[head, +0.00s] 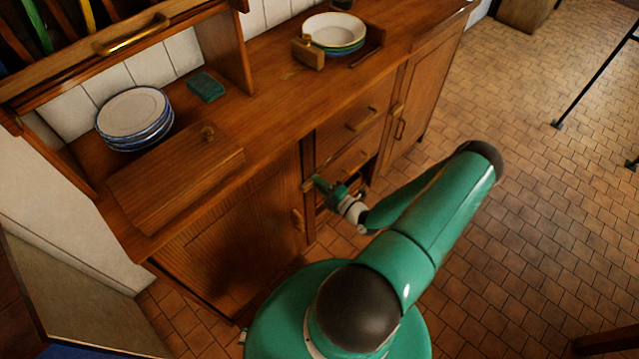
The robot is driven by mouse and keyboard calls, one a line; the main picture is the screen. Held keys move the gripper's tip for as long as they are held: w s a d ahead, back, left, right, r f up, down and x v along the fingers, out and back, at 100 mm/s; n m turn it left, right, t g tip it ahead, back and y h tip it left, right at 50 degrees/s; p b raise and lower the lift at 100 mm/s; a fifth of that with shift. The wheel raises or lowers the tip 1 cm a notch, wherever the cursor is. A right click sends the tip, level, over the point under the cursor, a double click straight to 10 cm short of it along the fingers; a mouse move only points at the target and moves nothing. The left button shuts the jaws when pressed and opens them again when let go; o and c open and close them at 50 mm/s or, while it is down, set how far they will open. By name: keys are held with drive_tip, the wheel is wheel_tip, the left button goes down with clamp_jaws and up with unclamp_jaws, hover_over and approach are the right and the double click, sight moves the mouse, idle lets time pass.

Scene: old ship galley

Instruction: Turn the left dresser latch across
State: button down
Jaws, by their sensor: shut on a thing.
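The wooden dresser (235,238) stands ahead of me, with a closed left door and a small handle (298,220) near that door's right edge. The left latch (308,186) is a small light wooden piece just above that handle, at the door's right edge. My gripper (317,184) is at the latch, with its fingers shut on it. The fingers and the small scale hide part of the latch, so its exact angle cannot be told.
The right door has its own latch (397,108).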

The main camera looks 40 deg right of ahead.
drive_tip(key=c, duration=1.2)
unclamp_jaws()
drive_tip(key=shift+c, duration=0.2)
drive_tip(key=s, duration=1.3)
drive_tip(key=shift+s+d, duration=0.15)
drive_tip(key=shift+s, duration=0.25)
